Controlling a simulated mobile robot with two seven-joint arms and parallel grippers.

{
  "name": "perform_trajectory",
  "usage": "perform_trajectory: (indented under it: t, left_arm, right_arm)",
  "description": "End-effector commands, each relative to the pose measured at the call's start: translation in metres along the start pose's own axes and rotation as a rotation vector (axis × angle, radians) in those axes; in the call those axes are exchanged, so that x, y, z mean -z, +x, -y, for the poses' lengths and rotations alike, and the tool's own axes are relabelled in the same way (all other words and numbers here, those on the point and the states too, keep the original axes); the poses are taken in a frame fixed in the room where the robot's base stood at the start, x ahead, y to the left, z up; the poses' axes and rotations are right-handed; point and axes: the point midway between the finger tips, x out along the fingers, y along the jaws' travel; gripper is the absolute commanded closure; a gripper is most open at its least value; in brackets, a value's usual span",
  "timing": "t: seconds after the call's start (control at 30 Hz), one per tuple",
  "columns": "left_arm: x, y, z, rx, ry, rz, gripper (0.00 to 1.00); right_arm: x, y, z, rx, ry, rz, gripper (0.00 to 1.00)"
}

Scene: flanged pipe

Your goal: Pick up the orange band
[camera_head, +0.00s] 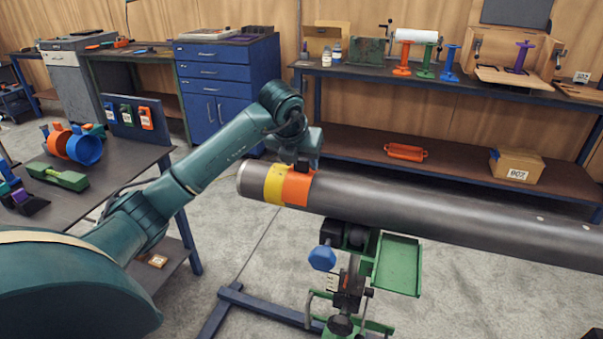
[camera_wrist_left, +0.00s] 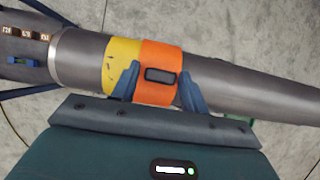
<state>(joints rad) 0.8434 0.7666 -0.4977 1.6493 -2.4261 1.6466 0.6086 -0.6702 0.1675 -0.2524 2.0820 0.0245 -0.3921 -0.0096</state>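The orange band (camera_head: 297,190) wraps the grey pipe (camera_head: 420,208) near its left end, right beside a yellow band (camera_head: 274,184). My left gripper (camera_head: 302,164) is directly above the orange band. In the left wrist view, the orange band (camera_wrist_left: 155,95) carries a dark rectangular block (camera_wrist_left: 160,75) on top. The open fingers of my left gripper (camera_wrist_left: 159,78) stand on either side of this block, with a gap visible on each side. I cannot tell whether the fingers touch the band. My right gripper is not in view.
A green-and-black stand (camera_head: 350,285) with a blue knob supports the pipe. A dark table (camera_head: 100,200) at left holds orange and blue rings and a green tool. A long bench (camera_head: 430,80) stands behind the pipe. Grey floor lies between.

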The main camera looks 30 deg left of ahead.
Motion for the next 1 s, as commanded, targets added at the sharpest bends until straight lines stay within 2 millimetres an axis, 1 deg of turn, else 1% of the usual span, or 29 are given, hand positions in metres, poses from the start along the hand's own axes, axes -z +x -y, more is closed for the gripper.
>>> perform_trajectory:
  t: [0.03, 0.4, 0.43, 0.63, 0.73, 0.87, 1.0]
  left_arm:
    - [0.0, 0.0, 0.0, 0.0, 0.0, 0.0, 0.6]
    - [0.0, -0.001, 0.0, 0.0, 0.0, 0.001, 0.9]
    - [-0.001, -0.001, 0.0, 0.0, 0.0, 0.002, 0.91]
    - [-0.001, -0.001, 0.0, 0.0, 0.0, 0.002, 0.92]
    - [-0.005, -0.007, 0.0, 0.001, -0.001, 0.006, 0.92]
    - [-0.016, -0.026, 0.0, 0.001, -0.001, 0.008, 0.92]
    - [-0.031, -0.051, 0.0, 0.001, -0.001, 0.007, 0.92]
  right_arm:
    - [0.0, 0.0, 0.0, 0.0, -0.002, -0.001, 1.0]
    - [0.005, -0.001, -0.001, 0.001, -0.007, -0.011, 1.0]
    - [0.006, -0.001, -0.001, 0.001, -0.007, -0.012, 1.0]
    - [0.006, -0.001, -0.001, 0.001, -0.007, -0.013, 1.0]
    - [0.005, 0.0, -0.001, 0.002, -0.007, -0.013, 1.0]
    - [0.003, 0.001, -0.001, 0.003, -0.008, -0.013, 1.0]
    - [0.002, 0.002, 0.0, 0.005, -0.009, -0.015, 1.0]
